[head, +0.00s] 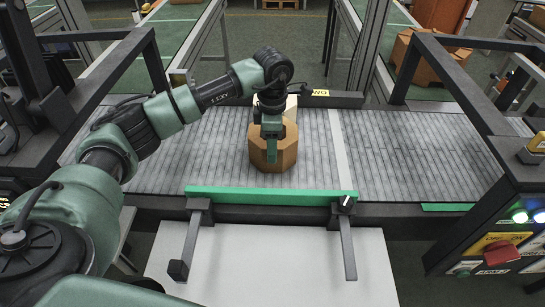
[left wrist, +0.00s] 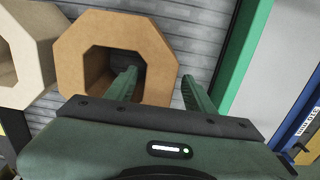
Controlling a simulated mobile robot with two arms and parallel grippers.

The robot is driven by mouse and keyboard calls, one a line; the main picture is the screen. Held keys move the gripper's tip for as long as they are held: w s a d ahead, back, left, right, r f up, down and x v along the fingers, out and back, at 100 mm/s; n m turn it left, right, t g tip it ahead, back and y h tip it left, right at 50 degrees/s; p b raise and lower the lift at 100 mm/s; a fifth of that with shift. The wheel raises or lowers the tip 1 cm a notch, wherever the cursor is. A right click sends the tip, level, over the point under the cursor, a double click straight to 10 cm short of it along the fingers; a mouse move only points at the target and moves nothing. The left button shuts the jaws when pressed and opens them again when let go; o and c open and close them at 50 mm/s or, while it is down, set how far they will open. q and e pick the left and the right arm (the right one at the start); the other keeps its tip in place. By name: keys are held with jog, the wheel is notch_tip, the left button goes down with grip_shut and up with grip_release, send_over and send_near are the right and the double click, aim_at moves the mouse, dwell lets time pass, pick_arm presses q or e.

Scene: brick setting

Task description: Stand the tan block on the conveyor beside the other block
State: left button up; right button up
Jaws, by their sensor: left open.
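The tan block (head: 287,157), a brownish hollow octagon, stands on the grey roller conveyor (head: 205,145) near its front edge. In the left wrist view it (left wrist: 108,28) shows its open hole. The other block, cream coloured (head: 291,107), is just behind it, mostly hidden by the tan block and my gripper. In the left wrist view the cream block (left wrist: 42,42) is at the left, close beside the tan one. My left gripper (head: 271,154) is open over the tan block. In the left wrist view its fingers (left wrist: 156,82) straddle one wall, one finger at the hole, one outside.
A green rail (head: 270,196) runs along the conveyor's front edge, with a white panel (head: 260,260) before it. Dark frames (head: 465,90) stand at both sides. The conveyor is clear left and right of the blocks.

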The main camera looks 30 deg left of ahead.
pick_arm(q)
notch_tip(320, 180, up, 7)
jog(key=shift+b, duration=0.45)
jog(key=shift+f, duration=0.1)
